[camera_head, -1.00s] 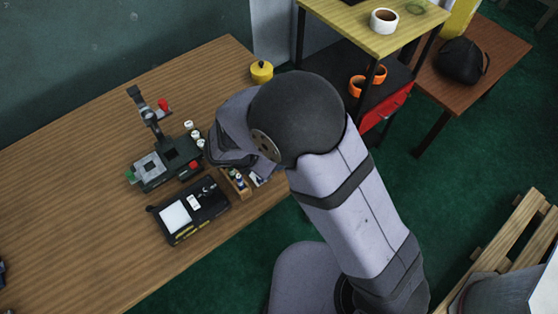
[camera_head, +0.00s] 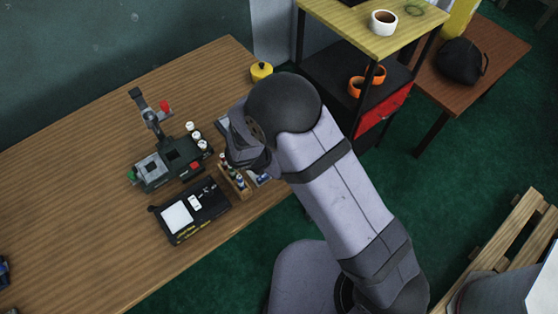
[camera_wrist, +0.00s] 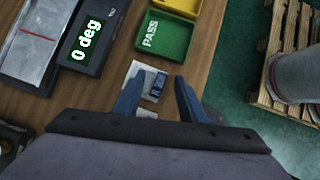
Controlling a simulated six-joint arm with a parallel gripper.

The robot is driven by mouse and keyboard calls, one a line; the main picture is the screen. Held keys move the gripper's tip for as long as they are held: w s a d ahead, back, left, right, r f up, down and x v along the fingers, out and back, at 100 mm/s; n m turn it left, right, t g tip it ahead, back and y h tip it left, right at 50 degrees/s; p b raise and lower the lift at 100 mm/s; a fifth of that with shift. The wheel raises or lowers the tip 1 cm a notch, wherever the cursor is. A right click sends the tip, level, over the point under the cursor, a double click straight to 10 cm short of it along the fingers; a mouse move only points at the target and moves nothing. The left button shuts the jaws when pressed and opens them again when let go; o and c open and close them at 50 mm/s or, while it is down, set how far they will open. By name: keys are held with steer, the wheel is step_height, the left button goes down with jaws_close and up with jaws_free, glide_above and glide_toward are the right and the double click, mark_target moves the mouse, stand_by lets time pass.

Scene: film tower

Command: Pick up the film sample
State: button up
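In the wrist view, a small pale, see-through-looking piece (camera_wrist: 134,70) lies on the wooden table next to a small blue and white labelled item (camera_wrist: 158,85). The pale piece may be the film sample; I cannot tell for sure. My gripper (camera_wrist: 159,76) is open, its two blue-grey fingers apart above the table. The labelled item shows between the fingers, and the left finger partly covers the pale piece. Nothing is held. In the head view my wrist hides the fingertips, and a blue and white item (camera_head: 262,178) shows beside it near the table edge.
A green PASS tray (camera_wrist: 166,34) and a yellow tray lie ahead. In the head view, a wooden rack (camera_head: 236,186) and a black box with a white panel (camera_head: 190,212) stand close by.

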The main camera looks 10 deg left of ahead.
jaws_close()
stand_by(0.3)
step_height(320, 180, up, 10)
stand_by(0.6)
